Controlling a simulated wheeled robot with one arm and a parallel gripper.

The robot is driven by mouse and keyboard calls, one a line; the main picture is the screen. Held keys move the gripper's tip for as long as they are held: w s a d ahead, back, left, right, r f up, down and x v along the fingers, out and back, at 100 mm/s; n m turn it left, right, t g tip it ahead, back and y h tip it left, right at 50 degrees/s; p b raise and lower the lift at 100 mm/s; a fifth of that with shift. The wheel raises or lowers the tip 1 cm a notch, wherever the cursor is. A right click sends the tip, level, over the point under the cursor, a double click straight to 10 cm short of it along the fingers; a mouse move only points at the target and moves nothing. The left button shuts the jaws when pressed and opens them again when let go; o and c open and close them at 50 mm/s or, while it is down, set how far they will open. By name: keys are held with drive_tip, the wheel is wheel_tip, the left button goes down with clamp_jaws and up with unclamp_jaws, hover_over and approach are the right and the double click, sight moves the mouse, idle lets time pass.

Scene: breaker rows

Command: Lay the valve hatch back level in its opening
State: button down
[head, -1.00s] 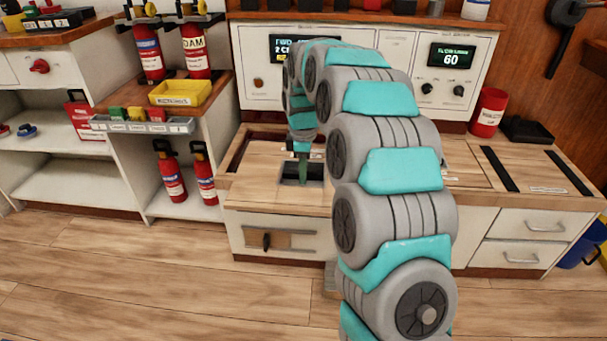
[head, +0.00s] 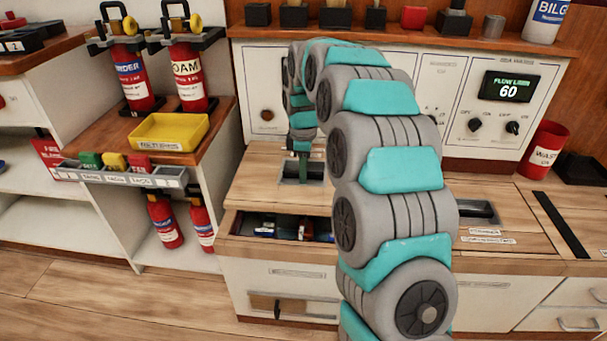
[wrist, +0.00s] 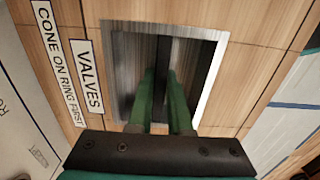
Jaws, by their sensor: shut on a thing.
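The valve hatch (head: 258,185) is a pale wooden panel with a metal recessed pull. In the wrist view the hatch (wrist: 262,52) carries a "VALVES" label (wrist: 87,80) and a "CONE ON RING FIRST" label. My gripper (head: 303,174) reaches down into the recess. In the wrist view my gripper (wrist: 163,85) has its green fingers shut on the dark bar of the pull. The opening (head: 230,222) shows as a dark gap in front of the hatch's near edge, with blue and red items inside. The hatch covers the back part; its far right is hidden by my arm.
A second recessed pull (head: 480,212) lies in the counter to the right. A control panel (head: 490,100) stands behind. A yellow tray (head: 170,131) and fire extinguishers (head: 128,75) are at the left. A red cup (head: 543,148) stands at the right back.

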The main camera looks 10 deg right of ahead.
drive_tip(key=shift+r, duration=0.1)
idle(0.3)
drive_tip(key=shift+f+b, duration=0.4)
drive_tip(key=shift+f, duration=2.55)
drive_tip(key=shift+f, duration=2.3)
drive_tip(key=c, duration=0.8)
unclamp_jaws()
drive_tip(key=shift+s+b, duration=0.1)
drive_tip(key=shift+b, duration=0.2)
drive_tip(key=shift+o, duration=0.2)
drive_tip(key=shift+f, duration=0.1)
wheel_tip(320, 180, up, 7)
drive_tip(key=shift+f, duration=0.1)
drive_tip(key=shift+r, duration=0.55)
